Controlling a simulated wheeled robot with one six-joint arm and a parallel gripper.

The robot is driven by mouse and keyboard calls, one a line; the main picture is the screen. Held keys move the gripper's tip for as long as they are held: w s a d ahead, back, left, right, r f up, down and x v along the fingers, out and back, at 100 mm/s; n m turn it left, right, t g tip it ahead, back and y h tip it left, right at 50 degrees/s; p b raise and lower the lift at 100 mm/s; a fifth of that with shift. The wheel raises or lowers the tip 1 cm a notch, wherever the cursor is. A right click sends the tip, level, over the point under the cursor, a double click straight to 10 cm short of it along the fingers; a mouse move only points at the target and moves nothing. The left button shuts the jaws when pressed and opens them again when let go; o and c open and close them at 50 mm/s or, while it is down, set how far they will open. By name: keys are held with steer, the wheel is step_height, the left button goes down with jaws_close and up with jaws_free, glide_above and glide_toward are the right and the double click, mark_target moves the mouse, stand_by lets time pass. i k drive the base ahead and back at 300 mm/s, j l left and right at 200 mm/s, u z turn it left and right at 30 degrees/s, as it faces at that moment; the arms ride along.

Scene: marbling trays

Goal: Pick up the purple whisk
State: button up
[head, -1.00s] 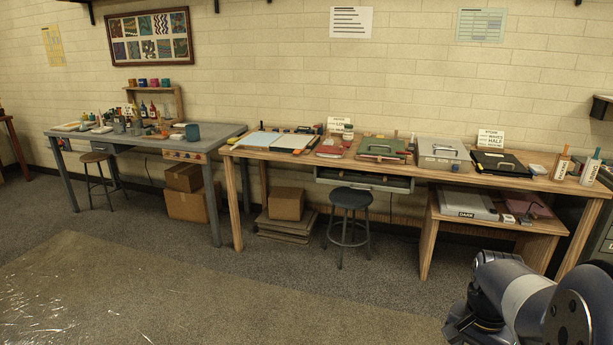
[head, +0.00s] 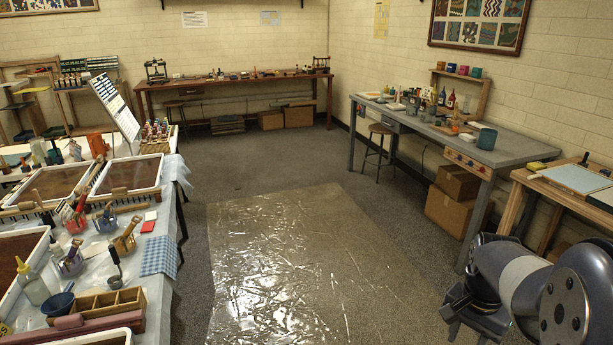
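I cannot make out a purple whisk in the head view. Several tool holders stand on the long covered table at the left, among them a holder with red-handled tools (head: 76,216) and a wooden holder (head: 124,240); their tools are too small to tell apart. My arm shows at the lower right, folded, away from both tables. Its dark end, perhaps my gripper (head: 478,312), is over the floor; its fingers cannot be made out, and I see nothing held.
The left table holds marbling trays (head: 134,157), a wooden divided box (head: 98,305) and a blue checked cloth (head: 160,257). A shiny plastic sheet (head: 285,265) covers the open middle floor. A grey bench (head: 518,152) and stool (head: 380,130) stand at the right.

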mark_target(75, 246)
steer(key=i+j+u, duration=0.1)
steer(key=i+u, duration=0.4)
steer(key=i, duration=0.3)
steer(key=i+l+u, duration=0.2)
steer(key=i+u, duration=0.3)
steer(key=i, duration=0.35)
steer(key=i+u, duration=0.6)
steer(key=u, duration=0.2)
steer(key=i+l+u, duration=0.15)
steer(key=i+u, duration=0.25)
steer(key=i+l+u, duration=0.15)
steer(key=u, duration=0.3)
steer(key=i+l+u, duration=0.1)
steer(key=u, duration=0.35)
steer(key=i+l+u, duration=0.25)
steer(key=u, duration=0.15)
steer(key=i+l+u, duration=0.25)
steer(key=u, duration=0.2)
steer(key=i+l+u, duration=0.1)
steer(key=l+u, duration=0.3)
steer(key=j, duration=0.1)
